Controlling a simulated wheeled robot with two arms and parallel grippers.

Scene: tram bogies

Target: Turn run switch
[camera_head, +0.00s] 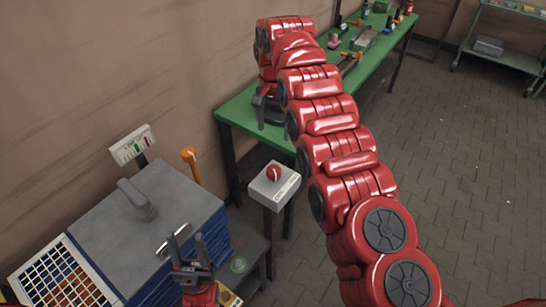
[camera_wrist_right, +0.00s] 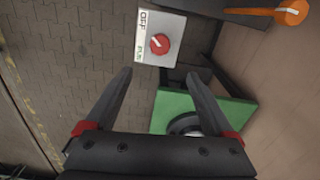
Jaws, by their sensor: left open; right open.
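My left gripper (camera_head: 186,240) is open and empty at the lower left of the head view, beside the grey-topped cabinet.
A green workbench (camera_head: 238,112) with tools and small items stands behind the switch. A grey-topped blue cabinet (camera_head: 165,205), a white grid basket (camera_head: 62,280) and an orange-handled lever (camera_head: 190,160) are at the left. The paved floor (camera_head: 460,170) at the right is clear.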

